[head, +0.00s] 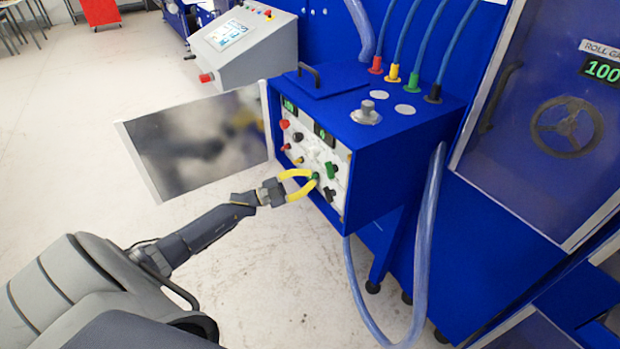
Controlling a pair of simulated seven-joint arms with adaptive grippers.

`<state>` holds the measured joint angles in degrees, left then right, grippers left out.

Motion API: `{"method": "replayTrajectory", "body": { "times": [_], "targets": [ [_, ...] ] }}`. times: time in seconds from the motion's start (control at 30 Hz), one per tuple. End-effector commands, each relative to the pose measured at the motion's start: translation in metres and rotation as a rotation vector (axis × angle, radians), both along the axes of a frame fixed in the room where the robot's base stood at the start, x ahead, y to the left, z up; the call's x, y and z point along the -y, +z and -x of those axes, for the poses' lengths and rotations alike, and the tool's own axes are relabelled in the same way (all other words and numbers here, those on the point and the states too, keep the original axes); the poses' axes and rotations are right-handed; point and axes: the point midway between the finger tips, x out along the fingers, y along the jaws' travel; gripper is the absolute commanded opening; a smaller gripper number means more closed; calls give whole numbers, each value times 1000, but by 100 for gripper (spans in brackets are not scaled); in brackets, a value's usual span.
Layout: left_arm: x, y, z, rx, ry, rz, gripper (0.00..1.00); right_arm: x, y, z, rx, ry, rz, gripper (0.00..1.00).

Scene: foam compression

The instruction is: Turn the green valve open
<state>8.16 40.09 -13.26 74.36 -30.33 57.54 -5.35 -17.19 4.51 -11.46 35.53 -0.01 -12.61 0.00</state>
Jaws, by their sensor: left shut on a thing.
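The green valve (316,176) is a small green knob low on the light front panel (308,147) of a blue box. My left gripper (312,180) has yellow fingers and is shut on the green valve, one finger above and one below it. The fingers hide part of the valve, and how far it is turned cannot be told. A second green part (331,169) sits just to the right on the panel. My right gripper is not in view.
Red knobs (284,124) and a dark knob sit higher on the panel. An open metal door (195,140) stands left of the box (400,165). A control console (243,45) is above. A clear hose (428,240) hangs at the right.

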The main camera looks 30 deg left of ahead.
Motion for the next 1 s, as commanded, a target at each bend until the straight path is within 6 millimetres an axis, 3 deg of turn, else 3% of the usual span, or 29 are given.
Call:
{"method": "replayTrajectory", "body": {
  "times": [0.3,0.33,0.5,0.8,1.0],
  "targets": [
    [0,1,0,1,1,-1,0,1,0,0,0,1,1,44],
    [0,0,0,1,1,-1,14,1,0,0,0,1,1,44],
    [0,0,0,1,0,-1,34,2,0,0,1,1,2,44],
    [-1,-1,1,0,0,0,34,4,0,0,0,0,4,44],
    [-15,-7,17,-4,1,0,34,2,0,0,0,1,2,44]
  ]
}}
